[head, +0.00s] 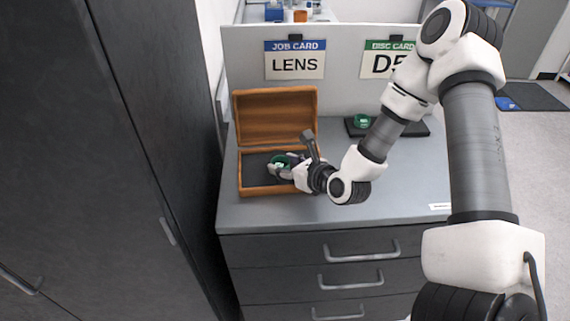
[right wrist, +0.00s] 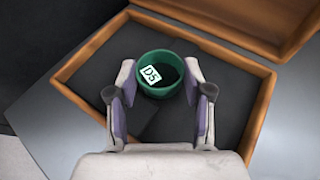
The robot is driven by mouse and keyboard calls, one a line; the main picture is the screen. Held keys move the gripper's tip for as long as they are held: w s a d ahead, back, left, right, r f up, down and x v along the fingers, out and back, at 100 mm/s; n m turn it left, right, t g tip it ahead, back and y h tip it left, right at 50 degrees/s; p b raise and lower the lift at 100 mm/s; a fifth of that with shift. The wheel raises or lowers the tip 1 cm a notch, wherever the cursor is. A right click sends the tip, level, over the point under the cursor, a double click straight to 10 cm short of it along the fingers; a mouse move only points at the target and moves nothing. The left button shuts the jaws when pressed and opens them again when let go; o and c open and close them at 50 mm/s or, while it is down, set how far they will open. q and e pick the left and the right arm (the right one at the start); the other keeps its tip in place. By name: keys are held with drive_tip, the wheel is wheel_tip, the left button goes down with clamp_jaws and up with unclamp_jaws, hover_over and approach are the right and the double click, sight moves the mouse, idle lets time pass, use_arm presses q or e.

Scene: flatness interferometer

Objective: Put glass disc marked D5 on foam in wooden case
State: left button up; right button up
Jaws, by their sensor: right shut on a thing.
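The open wooden case (head: 276,103) stands on the left of the grey counter, its lid tilted back. Dark foam (head: 253,172) lines its base; the foam also shows in the right wrist view (right wrist: 100,75). The disc marked D5 (right wrist: 160,75) has a green ring and a white label; it also shows in the head view (head: 281,162). My right gripper (head: 283,168) is shut on the disc, inside the case's outline over the foam. I cannot tell whether the disc touches the foam. My left gripper is not in view.
A dark tray (head: 408,129) with another green-ringed piece (head: 362,121) lies at the back right, partly behind my right arm. A panel behind carries a LENS card (head: 295,62) and a D5 card (head: 385,62). The counter's front middle is clear.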

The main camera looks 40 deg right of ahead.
drive_tip(key=shift+s+f, duration=0.1)
drive_tip(key=shift+f, duration=0.05)
drive_tip(key=o, duration=1.1)
drive_tip(key=shift+o, duration=0.2)
drive_tip(key=shift+r+p, duration=0.35)
drive_tip(key=v, duration=0.5)
drive_tip(key=shift+s+d+r+p, duration=0.15)
drive_tip(key=shift+s+p, duration=0.05)
drive_tip(key=shift+p, duration=0.2)
drive_tip(key=p+v, duration=0.2)
drive_tip(key=p, duration=0.1)
drive_tip(key=p+v, duration=0.3)
drive_tip(key=p, duration=0.1)
drive_tip(key=shift+s+r, duration=0.1)
drive_tip(key=shift+r, duration=0.2)
drive_tip(key=shift+s+p, duration=0.55)
drive_tip(key=shift+p, duration=0.15)
drive_tip(key=shift+f, duration=0.2)
